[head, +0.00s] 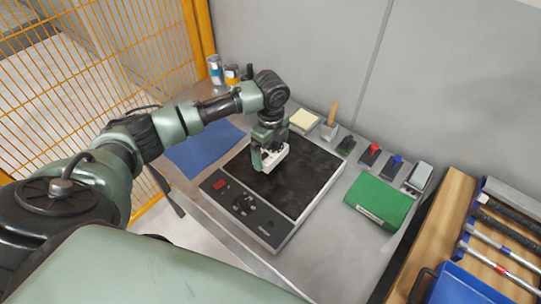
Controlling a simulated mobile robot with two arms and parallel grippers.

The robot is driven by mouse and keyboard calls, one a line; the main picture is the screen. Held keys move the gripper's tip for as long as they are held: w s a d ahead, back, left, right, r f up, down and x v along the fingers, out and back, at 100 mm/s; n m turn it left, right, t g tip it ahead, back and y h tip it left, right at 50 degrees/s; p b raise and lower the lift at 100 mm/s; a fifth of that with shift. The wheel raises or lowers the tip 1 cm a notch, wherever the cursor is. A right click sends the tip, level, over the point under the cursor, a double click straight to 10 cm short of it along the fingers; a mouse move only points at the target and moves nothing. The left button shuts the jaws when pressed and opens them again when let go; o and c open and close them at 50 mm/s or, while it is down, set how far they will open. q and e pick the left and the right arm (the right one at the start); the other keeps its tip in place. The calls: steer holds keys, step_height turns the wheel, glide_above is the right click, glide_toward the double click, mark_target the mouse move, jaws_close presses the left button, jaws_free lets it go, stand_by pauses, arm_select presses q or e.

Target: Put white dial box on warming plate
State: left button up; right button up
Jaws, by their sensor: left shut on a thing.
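The warming plate (305,186) is a flat unit with a black top and a grey control strip carrying a red display and a dark knob. It sits on the grey metal table. My left gripper (266,161) points down over the black top, toward its far left part. It is shut on a small white box (275,159), taken as the white dial box, partly hidden by the fingers. I cannot tell whether the box touches the plate or is just above it. My right gripper is not in view.
A blue mat (203,150) lies left of the plate. A green case (379,201) lies to its right. Small items, including a red-topped one (370,154) and a cream pad (303,119), line the wall. An orange mesh fence (95,75) stands left. A wooden rack (445,220) stands right.

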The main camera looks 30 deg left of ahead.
mark_target(270, 157)
arm_select(q)
steer(key=shift+f, duration=1.45)
steer(key=shift+f, duration=0.15)
steer(key=o, duration=1.3)
steer(key=shift+r, duration=0.45)
step_height(270, 157, up, 12)
steer(key=shift+f+b, duration=0.25)
steer(key=shift+b, duration=0.35)
